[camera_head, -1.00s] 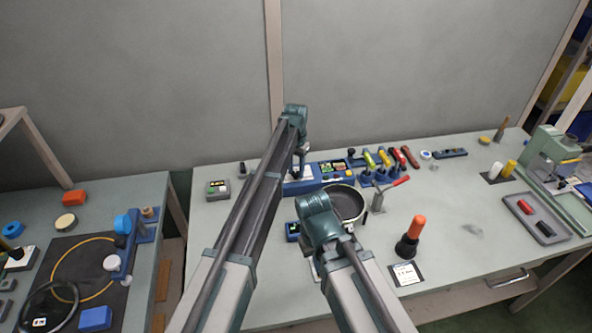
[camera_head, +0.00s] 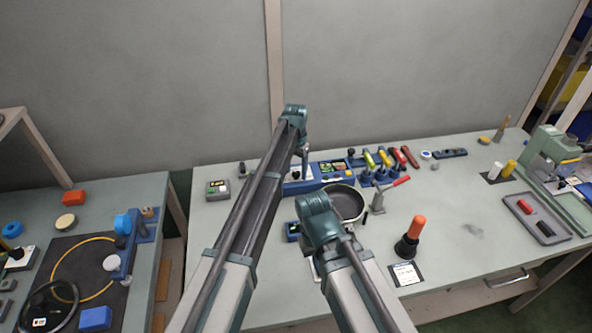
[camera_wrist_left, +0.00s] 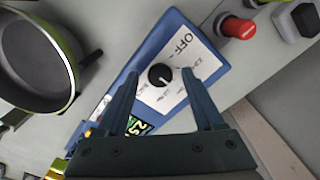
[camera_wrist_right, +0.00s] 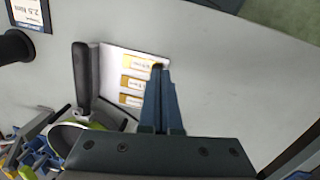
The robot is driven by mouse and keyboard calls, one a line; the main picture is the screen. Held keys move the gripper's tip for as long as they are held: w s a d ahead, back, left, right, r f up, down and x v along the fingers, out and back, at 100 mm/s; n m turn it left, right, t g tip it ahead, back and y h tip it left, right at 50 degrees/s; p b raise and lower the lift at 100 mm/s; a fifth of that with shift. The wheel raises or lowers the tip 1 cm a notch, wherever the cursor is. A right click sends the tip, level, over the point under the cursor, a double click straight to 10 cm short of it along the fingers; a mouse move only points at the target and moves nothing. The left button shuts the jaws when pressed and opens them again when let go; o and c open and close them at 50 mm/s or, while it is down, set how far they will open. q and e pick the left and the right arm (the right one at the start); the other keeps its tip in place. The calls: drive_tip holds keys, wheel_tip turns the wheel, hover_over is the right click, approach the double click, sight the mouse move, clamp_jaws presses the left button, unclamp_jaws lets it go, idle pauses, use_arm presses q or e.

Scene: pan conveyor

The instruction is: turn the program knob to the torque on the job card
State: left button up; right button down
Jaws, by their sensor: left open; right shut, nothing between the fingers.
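The black program knob (camera_wrist_left: 161,75) sits on a white dial panel marked OFF, on a blue controller box (camera_wrist_left: 150,42). A green display (camera_wrist_left: 137,122) there seems to read 2.5, partly hidden by a finger. My left gripper (camera_wrist_left: 160,73) is open, its fingers on either side of the knob; contact cannot be told. In the head view the left gripper (camera_head: 304,166) is over the controller. The job card (camera_head: 406,274) lies at the bench front; in the right wrist view the card (camera_wrist_right: 27,14) seems to read 2.5 Nm. My right gripper (camera_wrist_right: 158,72) is shut and empty.
A pan (camera_head: 346,203) stands beside the controller. An orange-handled tool (camera_head: 415,232) stands behind the card. A red button (camera_wrist_left: 238,27) is near the controller. A white sheet with yellow labels (camera_wrist_right: 137,82) lies below the right gripper.

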sight(296, 173)
use_arm(q)
drive_tip(key=shift+r, duration=0.1)
use_arm(e)
drive_tip(key=shift+r, duration=0.1)
use_arm(q)
wheel_tip(296, 173, up, 14)
drive_tip(key=p, duration=1.3)
drive_tip(key=shift+f+p, duration=0.2)
drive_tip(key=shift+p, duration=0.2)
use_arm(e)
wheel_tip(296, 173, up, 14)
drive_tip(key=shift+f, duration=0.2)
